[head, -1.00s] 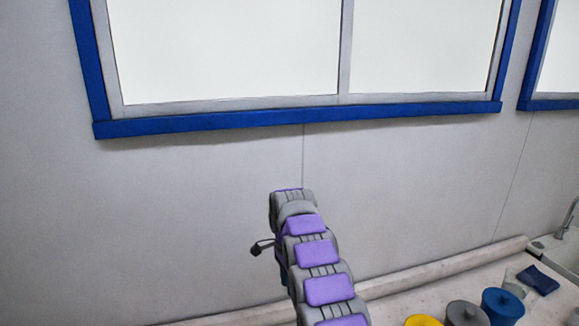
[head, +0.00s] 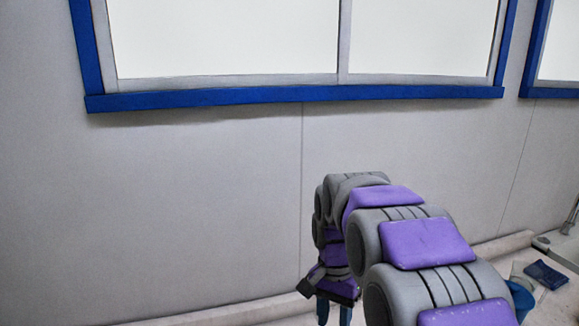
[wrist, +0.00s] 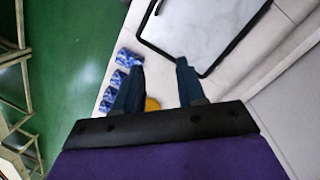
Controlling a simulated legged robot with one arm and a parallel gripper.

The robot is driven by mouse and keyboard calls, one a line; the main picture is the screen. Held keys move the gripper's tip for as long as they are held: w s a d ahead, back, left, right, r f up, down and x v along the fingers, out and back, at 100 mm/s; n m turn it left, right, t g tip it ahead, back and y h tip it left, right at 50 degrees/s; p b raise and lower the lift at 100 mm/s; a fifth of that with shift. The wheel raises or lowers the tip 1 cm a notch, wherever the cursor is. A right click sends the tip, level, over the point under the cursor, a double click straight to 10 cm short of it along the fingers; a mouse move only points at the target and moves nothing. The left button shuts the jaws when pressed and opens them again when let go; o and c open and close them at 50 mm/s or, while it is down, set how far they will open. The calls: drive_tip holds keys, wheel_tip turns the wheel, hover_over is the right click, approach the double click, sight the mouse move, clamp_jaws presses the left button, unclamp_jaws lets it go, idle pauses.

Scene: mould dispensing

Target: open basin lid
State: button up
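My gripper (wrist: 160,66) points down over the counter, its two dark blue fingers apart with nothing between the tips. In the head view my gripper (head: 334,311) hangs in front of the wall at the bottom, with the fingertips near the picture's edge. A yellow round thing (wrist: 152,104), perhaps a basin or its lid, shows partly between the fingers near the palm in the wrist view; the rest is hidden. A blue container (head: 522,298) stands at lower right, mostly hidden by my arm. No lid can be clearly made out now.
Blue-and-white packs (wrist: 112,92) lie along the counter edge, left of the fingers. A pale dark-rimmed panel (wrist: 205,30) lies ahead. A dark blue cloth (head: 545,274) lies near the sink (head: 562,240). The green floor (wrist: 72,60) is at left.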

drive_tip(key=s+d+f+n+b, duration=0.1)
drive_tip(key=s+f+n+b, duration=0.1)
drive_tip(key=s, duration=0.7)
drive_tip(key=s+d+f+n+b, duration=0.2)
drive_tip(key=s+f+b, duration=0.2)
drive_tip(key=s+f, duration=0.3)
drive_tip(key=s+d+f+n+b, duration=0.2)
drive_tip(key=s+f, duration=0.3)
drive_tip(key=s, duration=0.8)
drive_tip(key=shift+s+n+b, duration=0.25)
drive_tip(key=shift+n+b, duration=0.15)
drive_tip(key=shift+b, duration=0.1)
drive_tip(key=shift+w, duration=0.1)
